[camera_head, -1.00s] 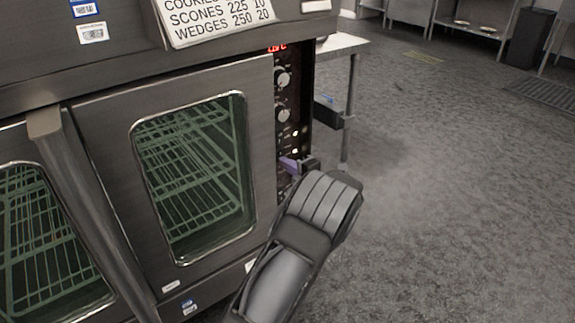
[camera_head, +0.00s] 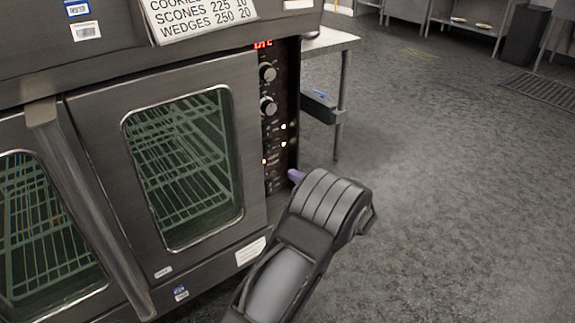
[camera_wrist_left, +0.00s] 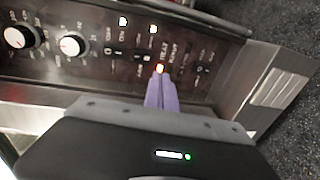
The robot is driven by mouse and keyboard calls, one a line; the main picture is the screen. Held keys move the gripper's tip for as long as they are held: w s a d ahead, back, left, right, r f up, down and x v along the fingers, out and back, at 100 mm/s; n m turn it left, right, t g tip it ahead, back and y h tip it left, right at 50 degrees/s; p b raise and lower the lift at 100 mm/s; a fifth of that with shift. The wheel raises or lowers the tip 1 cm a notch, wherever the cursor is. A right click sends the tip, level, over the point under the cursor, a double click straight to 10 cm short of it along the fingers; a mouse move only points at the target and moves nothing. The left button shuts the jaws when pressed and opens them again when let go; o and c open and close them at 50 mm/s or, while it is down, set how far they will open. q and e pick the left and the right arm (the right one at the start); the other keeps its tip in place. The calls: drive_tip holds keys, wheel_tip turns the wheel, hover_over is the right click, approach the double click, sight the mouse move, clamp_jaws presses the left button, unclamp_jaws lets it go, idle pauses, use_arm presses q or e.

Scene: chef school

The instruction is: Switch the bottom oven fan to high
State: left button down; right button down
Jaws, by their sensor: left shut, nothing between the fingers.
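The oven's dark control panel (camera_head: 281,125) runs down the right of its door in the head view. It has two round knobs, a red display at the top, and small switches and lights lower down. In the left wrist view the panel (camera_wrist_left: 180,58) shows white lights, an orange light (camera_wrist_left: 159,68) and small rocker switches (camera_wrist_left: 203,70) with blurred labels. My left gripper (camera_head: 296,175) has its purple fingers at the panel's lower right edge. The fingers (camera_wrist_left: 160,92) are shut and empty, their tips just below the orange light in the wrist view; contact cannot be told. My right gripper is out of view.
The oven door (camera_head: 185,165) with a glass window and racks is closed, its long handle (camera_head: 85,200) on the left. A metal table (camera_head: 335,42) stands behind the panel on the right. The floor (camera_head: 440,190) to the right is clear.

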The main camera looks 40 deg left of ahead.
use_arm(q)
drive_tip(key=shift+f+p+v, duration=0.15)
drive_tip(key=shift+f+v, duration=0.05)
drive_tip(key=shift+v, duration=0.65)
drive_tip(key=shift+f+p+v, duration=0.15)
drive_tip(key=shift+f+v, duration=0.05)
drive_tip(key=shift+v, duration=0.7)
